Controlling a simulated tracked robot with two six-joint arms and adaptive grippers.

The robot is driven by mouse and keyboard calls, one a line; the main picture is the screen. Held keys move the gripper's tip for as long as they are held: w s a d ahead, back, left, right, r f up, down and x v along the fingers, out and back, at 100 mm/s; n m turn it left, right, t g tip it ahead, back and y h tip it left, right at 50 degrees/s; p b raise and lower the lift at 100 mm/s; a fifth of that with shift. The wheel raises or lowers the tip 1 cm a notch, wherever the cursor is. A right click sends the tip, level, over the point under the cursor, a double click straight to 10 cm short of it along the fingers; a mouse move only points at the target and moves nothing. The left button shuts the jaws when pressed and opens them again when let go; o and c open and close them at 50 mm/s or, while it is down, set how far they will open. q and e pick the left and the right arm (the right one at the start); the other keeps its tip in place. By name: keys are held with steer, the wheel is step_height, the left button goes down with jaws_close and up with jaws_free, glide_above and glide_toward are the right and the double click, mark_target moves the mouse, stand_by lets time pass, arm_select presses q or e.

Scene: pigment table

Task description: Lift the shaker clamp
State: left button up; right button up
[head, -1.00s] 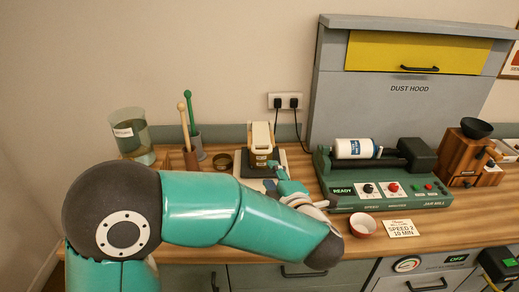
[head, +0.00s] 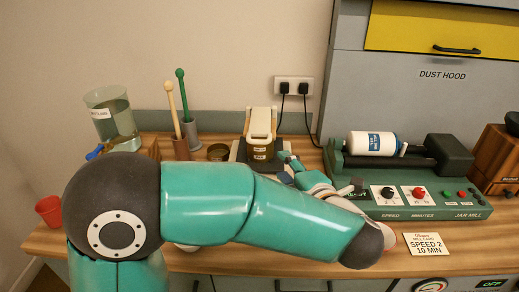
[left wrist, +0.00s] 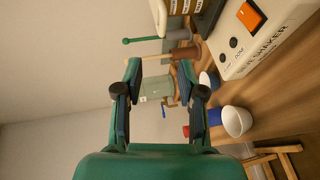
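The shaker stands at the back middle of the bench in the head view, with its cream clamp (head: 261,122) on top, over a labelled brown jar (head: 260,151). In the left wrist view the white shaker body (left wrist: 262,38) with an orange switch is at the upper right. My left gripper (head: 287,170) is just right of and in front of the shaker, partly hidden by my own forearm. The left wrist view shows its two fingers (left wrist: 160,82) apart, with nothing held between them; a greenish container (left wrist: 155,89) shows in the gap, farther off. My right gripper is in neither view.
A jar mill (head: 435,195) with a white jar stands to the right, before the dust hood (head: 420,100). Pestles in holders (head: 194,131) and a water beaker (head: 113,117) stand left. A red cup (head: 48,210) is at the left edge. A speed card (head: 427,244) lies in front.

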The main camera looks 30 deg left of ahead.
mark_target(259, 143)
arm_select(q)
steer(key=p+x, duration=0.1)
steer(key=x, duration=0.4)
steer(key=p+x, duration=0.1)
steer(key=x, duration=0.5)
steer(key=p+x, duration=0.1)
steer(key=x, duration=0.5)
steer(key=shift+a+f+p, duration=0.1)
steer(key=shift+f+p, duration=0.2)
steer(key=shift+f, duration=0.05)
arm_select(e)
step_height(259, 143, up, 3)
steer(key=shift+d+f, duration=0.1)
arm_select(q)
steer(key=shift+c, duration=0.2)
jaws_close()
steer(key=shift+f, duration=0.1)
steer(key=shift+s, duration=0.1)
